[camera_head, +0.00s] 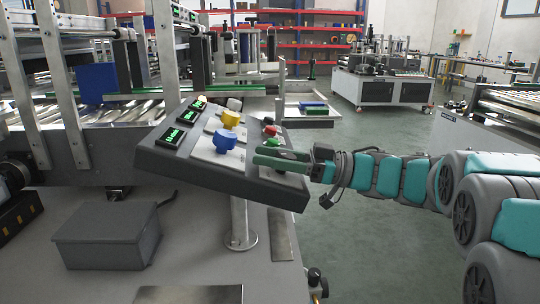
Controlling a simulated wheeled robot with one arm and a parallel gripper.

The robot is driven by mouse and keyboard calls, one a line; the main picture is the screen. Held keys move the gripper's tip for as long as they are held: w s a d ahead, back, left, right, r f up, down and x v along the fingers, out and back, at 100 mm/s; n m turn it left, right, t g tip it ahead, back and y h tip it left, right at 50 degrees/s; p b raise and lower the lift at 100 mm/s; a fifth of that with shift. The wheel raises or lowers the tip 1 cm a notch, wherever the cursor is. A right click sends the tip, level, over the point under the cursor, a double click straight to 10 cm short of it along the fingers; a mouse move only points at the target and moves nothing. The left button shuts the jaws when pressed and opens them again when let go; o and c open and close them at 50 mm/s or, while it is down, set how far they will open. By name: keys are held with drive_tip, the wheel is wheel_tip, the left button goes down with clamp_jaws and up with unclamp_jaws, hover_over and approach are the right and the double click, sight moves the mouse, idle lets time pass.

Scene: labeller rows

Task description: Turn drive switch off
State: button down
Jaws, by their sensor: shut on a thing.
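A dark grey slanted control panel (215,180) stands on a post at the middle. It carries a blue knob (226,140), a yellow knob (231,118) and a pale knob (235,104) in a row. To their right are a red control (270,130) and a green one (273,142). My gripper (272,158) reaches in from the right, over the panel's near right part. Its fingers are shut on a panel switch, which they hide. No label for the drive switch is readable, and I cannot tell its position.
Small green-lit displays (171,136) line the panel's left side. A grey box (108,236) sits on the machine bed in front. A roller conveyor (130,112) with a metal frame runs behind. Open floor (370,240) lies to the right, below my arm.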

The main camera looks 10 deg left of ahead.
drive_tip(key=shift+s+n+g, duration=0.1)
drive_tip(key=shift+n+g, duration=0.9)
drive_tip(key=shift+g, duration=0.2)
drive_tip(key=shift+s, duration=0.1)
drive_tip(key=shift+c, duration=1.5)
unclamp_jaws()
drive_tip(key=shift+d, duration=0.15)
drive_tip(key=b+v, duration=0.1)
drive_tip(key=v, duration=0.6)
drive_tip(key=shift+w+d, duration=0.2)
drive_tip(key=shift+d, duration=0.05)
